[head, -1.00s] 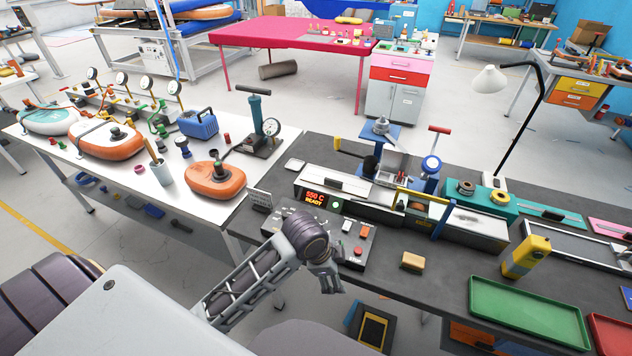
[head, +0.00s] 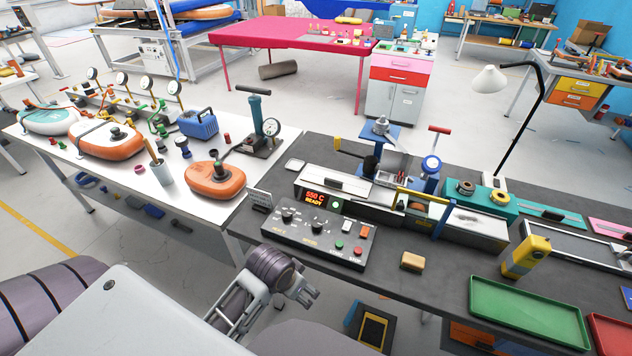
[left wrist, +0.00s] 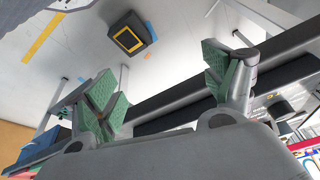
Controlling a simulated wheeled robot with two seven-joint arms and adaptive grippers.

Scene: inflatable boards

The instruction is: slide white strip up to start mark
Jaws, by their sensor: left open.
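The long grey machine (head: 470,236) lies on the dark bench, with a lit display (head: 322,199) reading about 550 C READY. A pale flat strip-like piece (head: 374,210) runs along its front left of the yellow-and-blue frame. I cannot tell for certain that this is the white strip, and no start mark is readable. My left gripper (head: 305,293) is open and empty, in front of the bench's near edge, below the control box. Its green-padded fingers (left wrist: 165,88) stand wide apart in the left wrist view. My right gripper is in neither view.
The control box (head: 308,240) with knobs and buttons sits between my left gripper and the machine. A tan block (head: 412,262), yellow tool (head: 526,256) and green tray (head: 530,312) stand to the right. The dark bench top around the tan block is clear.

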